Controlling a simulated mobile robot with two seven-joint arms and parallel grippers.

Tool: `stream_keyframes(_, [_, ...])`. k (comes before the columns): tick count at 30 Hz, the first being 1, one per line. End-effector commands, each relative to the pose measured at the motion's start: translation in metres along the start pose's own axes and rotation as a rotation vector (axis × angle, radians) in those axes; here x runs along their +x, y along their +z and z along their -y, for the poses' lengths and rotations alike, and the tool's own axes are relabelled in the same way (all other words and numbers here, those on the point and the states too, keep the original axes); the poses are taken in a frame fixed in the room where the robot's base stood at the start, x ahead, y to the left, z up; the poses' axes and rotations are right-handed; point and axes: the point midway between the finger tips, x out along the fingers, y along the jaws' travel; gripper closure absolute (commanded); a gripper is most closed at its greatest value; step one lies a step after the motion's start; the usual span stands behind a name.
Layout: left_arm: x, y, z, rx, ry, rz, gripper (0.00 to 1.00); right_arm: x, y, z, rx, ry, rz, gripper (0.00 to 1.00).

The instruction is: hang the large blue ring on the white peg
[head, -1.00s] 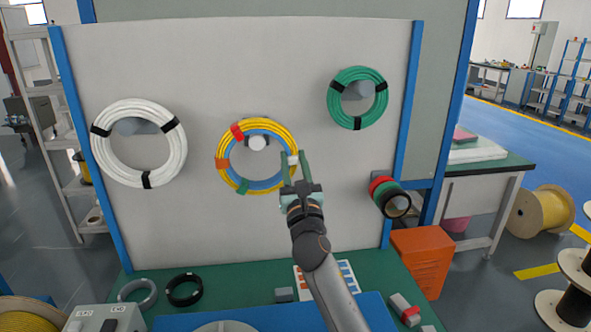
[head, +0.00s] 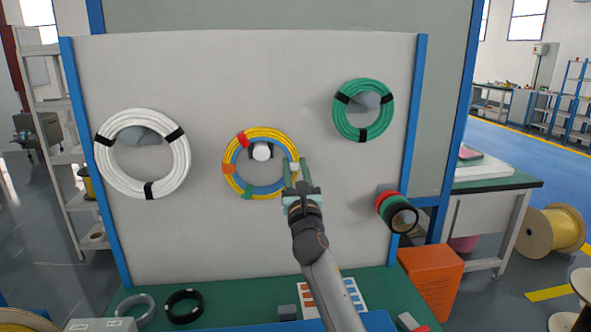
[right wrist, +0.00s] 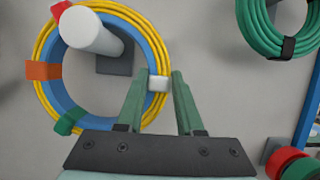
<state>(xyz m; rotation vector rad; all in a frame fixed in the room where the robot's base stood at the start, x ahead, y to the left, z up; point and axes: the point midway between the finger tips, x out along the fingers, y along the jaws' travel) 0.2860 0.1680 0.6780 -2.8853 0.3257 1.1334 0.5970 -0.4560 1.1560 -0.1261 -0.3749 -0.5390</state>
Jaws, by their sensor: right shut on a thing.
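A large ring (head: 235,184) is coiled with yellow on the outside and blue on the inside, with red, orange, green and white ties. It also shows in the right wrist view (right wrist: 45,98). The white peg (head: 262,152) shows inside the ring's opening, in its upper part; the right wrist view shows the peg (right wrist: 88,28) from close by, with a dark base plate on the board. My right gripper (head: 297,168) is shut on the ring's right side, at the white tie (right wrist: 158,83). Whether the ring rests on the peg cannot be told. My left gripper is not in view.
A white coil (head: 108,181) hangs at left and a green coil (head: 343,122) at upper right on the pale board (head: 220,80). Red, green and black rings (head: 398,212) sit on a holder at lower right. Small black (head: 184,307) and grey rings lie on the green bench.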

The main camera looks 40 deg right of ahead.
Motion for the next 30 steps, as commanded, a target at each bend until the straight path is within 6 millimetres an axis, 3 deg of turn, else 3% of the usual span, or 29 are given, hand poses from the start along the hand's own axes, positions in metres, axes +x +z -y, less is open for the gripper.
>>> stream_keyframes(9, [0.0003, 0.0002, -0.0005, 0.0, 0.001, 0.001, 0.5, -0.0002, 0.001, -0.0001, 0.002, 0.001, 0.004, 1.0])
stream_keyframes(10, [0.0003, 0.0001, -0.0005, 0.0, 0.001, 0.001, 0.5, -0.0002, 0.001, -0.0001, 0.002, 0.001, 0.004, 0.63])
stream_keyframes(19, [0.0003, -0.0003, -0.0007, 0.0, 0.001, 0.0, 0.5, -0.0005, -0.0002, -0.0002, 0.001, 0.0, 0.001, 0.29])
stream_keyframes(30, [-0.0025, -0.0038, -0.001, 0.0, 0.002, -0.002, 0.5, -0.0063, 0.0012, -0.0007, -0.002, 0.001, -0.003, 0.29])
